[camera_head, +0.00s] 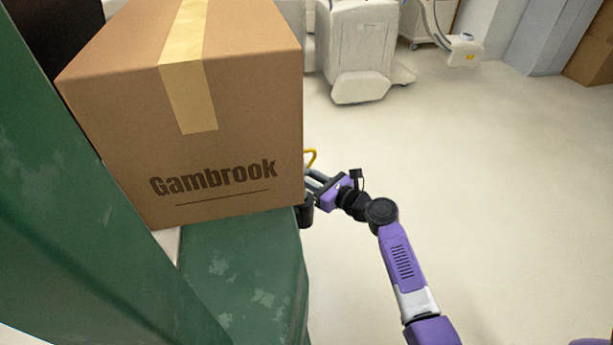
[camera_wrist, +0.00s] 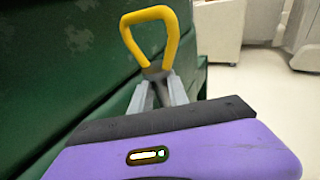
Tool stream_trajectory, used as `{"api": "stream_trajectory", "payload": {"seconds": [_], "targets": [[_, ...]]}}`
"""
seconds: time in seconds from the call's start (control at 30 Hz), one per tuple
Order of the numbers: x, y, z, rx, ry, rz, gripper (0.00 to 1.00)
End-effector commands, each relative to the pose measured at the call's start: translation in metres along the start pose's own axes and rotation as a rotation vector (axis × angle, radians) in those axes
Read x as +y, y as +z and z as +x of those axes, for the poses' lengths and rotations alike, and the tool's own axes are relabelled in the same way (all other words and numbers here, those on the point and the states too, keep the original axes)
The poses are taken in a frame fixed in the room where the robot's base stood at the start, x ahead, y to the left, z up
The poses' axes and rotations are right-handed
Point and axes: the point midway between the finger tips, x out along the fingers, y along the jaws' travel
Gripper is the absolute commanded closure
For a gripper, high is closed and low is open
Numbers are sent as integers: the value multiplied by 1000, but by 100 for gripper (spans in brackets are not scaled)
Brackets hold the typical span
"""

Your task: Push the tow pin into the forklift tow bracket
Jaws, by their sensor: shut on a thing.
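The tow pin (camera_wrist: 150,30) shows a yellow loop handle on a dark shank in the wrist view. Its yellow loop also shows in the head view (camera_head: 311,157), just right of the cardboard box. My gripper (camera_wrist: 158,88) is shut on the pin just below the loop, beside the green forklift body (camera_wrist: 70,70). In the head view my gripper (camera_head: 312,183) reaches to the right edge of the box. A dark part (camera_head: 306,213) sits below it at the forklift's edge and may be the tow bracket. The pin's lower end is hidden, so I cannot tell whether it is in the bracket.
A large cardboard box (camera_head: 180,125) marked Gambrook stands on the green forklift (camera_head: 245,265) and blocks part of the head view. White equipment (camera_head: 358,45) stands on the floor at the back. The pale floor (camera_head: 500,180) to the right is clear.

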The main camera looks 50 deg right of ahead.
Motion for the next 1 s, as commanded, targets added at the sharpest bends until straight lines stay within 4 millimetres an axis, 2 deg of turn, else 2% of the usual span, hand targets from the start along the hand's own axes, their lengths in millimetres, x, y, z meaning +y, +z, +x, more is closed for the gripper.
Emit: {"api": "stream_trajectory", "payload": {"seconds": [0.47, 1.0], "targets": [[0, 2, 0, -3, 4, -1, 100], [0, -10, 2, -3, 4, -1, 100]]}}
